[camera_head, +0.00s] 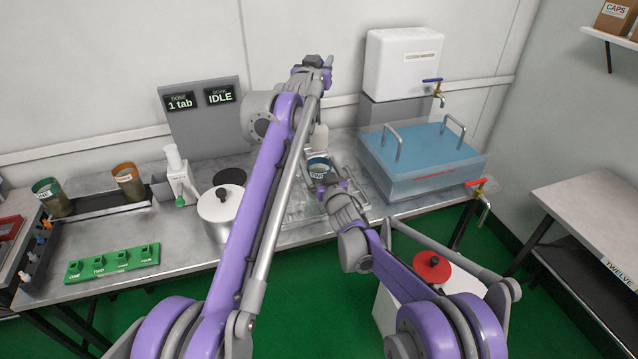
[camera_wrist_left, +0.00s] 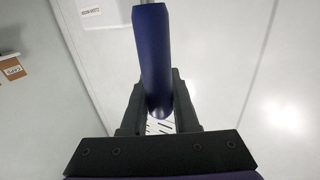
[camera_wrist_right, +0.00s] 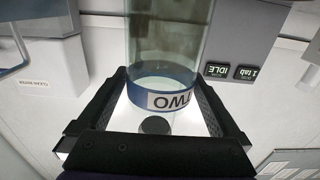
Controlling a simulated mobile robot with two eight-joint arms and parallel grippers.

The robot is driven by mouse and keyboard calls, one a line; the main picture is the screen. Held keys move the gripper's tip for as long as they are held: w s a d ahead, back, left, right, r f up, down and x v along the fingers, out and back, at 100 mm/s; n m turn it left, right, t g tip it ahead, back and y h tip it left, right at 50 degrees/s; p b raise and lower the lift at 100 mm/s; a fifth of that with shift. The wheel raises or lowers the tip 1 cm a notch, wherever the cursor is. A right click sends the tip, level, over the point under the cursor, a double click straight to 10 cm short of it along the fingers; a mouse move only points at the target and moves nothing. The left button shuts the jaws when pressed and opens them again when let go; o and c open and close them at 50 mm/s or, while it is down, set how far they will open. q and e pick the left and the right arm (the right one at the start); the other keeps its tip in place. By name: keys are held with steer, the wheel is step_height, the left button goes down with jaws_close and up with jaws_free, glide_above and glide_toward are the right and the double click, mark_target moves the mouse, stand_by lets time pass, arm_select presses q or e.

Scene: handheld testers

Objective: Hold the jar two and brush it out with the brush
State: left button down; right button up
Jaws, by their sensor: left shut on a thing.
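Jar two (camera_wrist_right: 170,45) is a clear glass jar with a blue band lettered TWO, upside down in the right wrist view. Its blue-banded end also shows in the head view (camera_head: 318,166), near the bench's middle. My right gripper (camera_wrist_right: 165,75) has a finger on each side of it, close to the glass. I cannot tell whether they press on it. My left gripper (camera_head: 322,64) is high in front of the back wall, shut on a dark blue handle (camera_wrist_left: 155,50), which looks like the brush's. The bristles are not clearly visible.
A blue-topped tank (camera_head: 425,150) with handles stands right of the jar, below a white water container (camera_head: 402,62). A lidded pot (camera_head: 221,210) stands left. A green numbered holder (camera_head: 112,262) lies at the front left. Two jars (camera_head: 52,197) stand at the far left.

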steer(key=v, duration=1.2)
steer(key=shift+s, duration=0.15)
